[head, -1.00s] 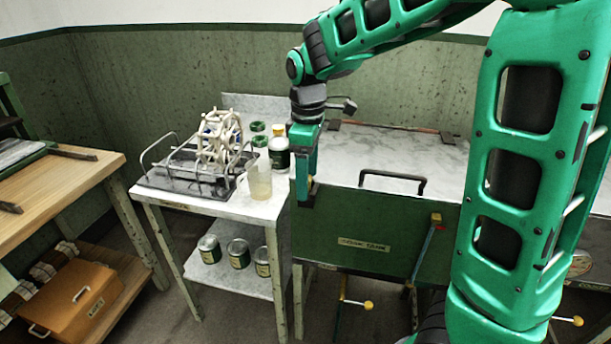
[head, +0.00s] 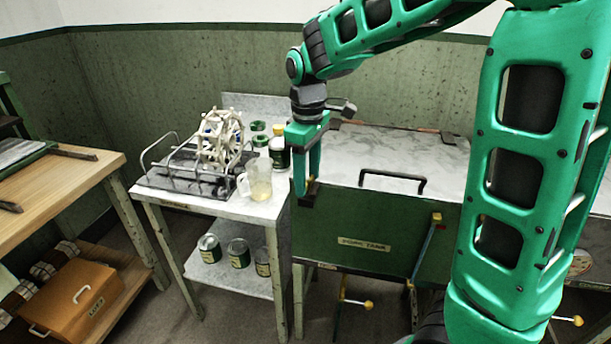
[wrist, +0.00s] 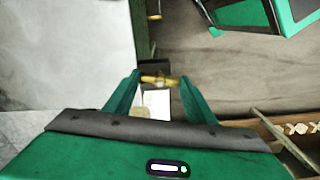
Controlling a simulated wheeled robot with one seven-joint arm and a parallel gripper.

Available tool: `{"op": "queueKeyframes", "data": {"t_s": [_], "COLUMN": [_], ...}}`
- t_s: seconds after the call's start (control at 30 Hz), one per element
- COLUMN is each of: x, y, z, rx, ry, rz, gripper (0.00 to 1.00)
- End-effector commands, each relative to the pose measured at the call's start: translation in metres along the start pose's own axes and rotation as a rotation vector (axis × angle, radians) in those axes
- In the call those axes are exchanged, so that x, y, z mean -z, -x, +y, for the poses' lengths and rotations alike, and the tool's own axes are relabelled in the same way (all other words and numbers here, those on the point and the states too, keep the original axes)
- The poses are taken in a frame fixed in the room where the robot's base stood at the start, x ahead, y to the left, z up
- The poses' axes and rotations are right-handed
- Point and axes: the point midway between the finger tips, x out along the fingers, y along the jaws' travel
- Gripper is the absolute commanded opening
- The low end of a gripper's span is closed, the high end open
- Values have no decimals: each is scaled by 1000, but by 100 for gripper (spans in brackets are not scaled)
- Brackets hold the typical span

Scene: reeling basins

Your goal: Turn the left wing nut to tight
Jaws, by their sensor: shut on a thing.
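The left wing nut (wrist: 159,80) is brass-coloured and sits at the front left corner of the green basin (head: 365,235). In the wrist view it lies crosswise between my fingertips, with its ends against them. My gripper (head: 307,190) points down at that corner in the head view and is shut on the nut; it also shows in the wrist view (wrist: 159,78). In the head view the fingers mostly hide the nut. A second brass-coloured nut (head: 437,217) is at the basin's front right.
The basin's pale lid (head: 400,150) is down, with a dark handle (head: 392,178) near its front edge. Left of my gripper, a side table (head: 260,208) carries a reel (head: 222,140), a clear jug (head: 259,182) and cans. A wooden bench (head: 75,175) stands farther left.

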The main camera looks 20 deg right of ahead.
Motion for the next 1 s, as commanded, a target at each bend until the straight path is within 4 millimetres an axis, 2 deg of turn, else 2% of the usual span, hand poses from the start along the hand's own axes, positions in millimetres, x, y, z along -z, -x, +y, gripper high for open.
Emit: {"op": "queueKeyframes", "data": {"t_s": [1.0], "x": [1], "y": [2], "z": [4], "rx": [-3], "ry": [-964], "rz": [11], "gripper": [28]}}
